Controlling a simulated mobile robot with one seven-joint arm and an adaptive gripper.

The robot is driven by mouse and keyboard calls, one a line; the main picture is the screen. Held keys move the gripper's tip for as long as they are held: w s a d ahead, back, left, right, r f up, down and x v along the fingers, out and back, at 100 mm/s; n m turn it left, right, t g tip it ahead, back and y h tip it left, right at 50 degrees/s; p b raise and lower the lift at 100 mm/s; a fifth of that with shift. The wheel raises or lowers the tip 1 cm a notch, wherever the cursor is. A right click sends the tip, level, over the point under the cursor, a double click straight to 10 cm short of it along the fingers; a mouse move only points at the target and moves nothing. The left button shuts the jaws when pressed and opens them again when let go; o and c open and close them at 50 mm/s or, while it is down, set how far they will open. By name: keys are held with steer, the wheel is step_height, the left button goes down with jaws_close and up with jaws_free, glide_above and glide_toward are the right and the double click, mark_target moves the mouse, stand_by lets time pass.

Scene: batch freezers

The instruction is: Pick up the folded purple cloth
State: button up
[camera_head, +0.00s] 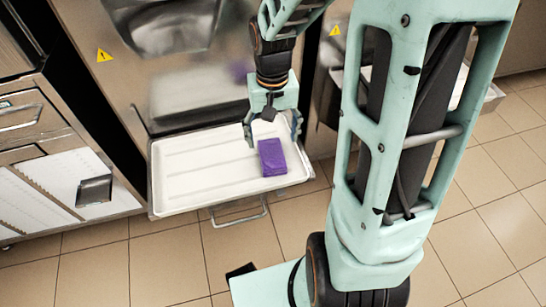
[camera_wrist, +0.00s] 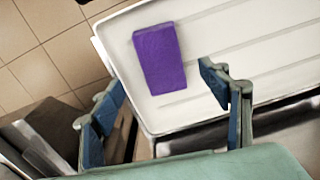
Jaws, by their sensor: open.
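The folded purple cloth (camera_head: 272,158) lies flat on a white tray (camera_head: 190,180), near the tray's right end in the head view. In the wrist view the cloth (camera_wrist: 160,59) is whole and unobstructed, above and between my fingertips. My gripper (camera_head: 272,130) is open and empty, just behind the cloth in the head view, on the freezer side. In the wrist view my gripper (camera_wrist: 164,82) shows its two fingers wide apart, with the cloth between their lines. I cannot tell the exact height of the fingertips above the tray.
A steel batch freezer (camera_head: 190,70) stands right behind the tray. A counter with a white ridged surface (camera_head: 60,190) and a small dark box (camera_head: 94,190) is at the left. Tiled floor (camera_head: 150,265) is open in front. My own arm column fills the right of the head view.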

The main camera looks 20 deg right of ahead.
mark_target(272, 154)
step_height(272, 154, down, 7)
steer(key=b, duration=0.2)
steer(key=shift+a+r+b, duration=0.1)
steer(key=shift+r+b, duration=0.1)
steer(key=shift+b, duration=0.1)
steer(key=shift+c, duration=0.3)
steer(key=shift+r, duration=0.1)
steer(key=c, duration=1.2)
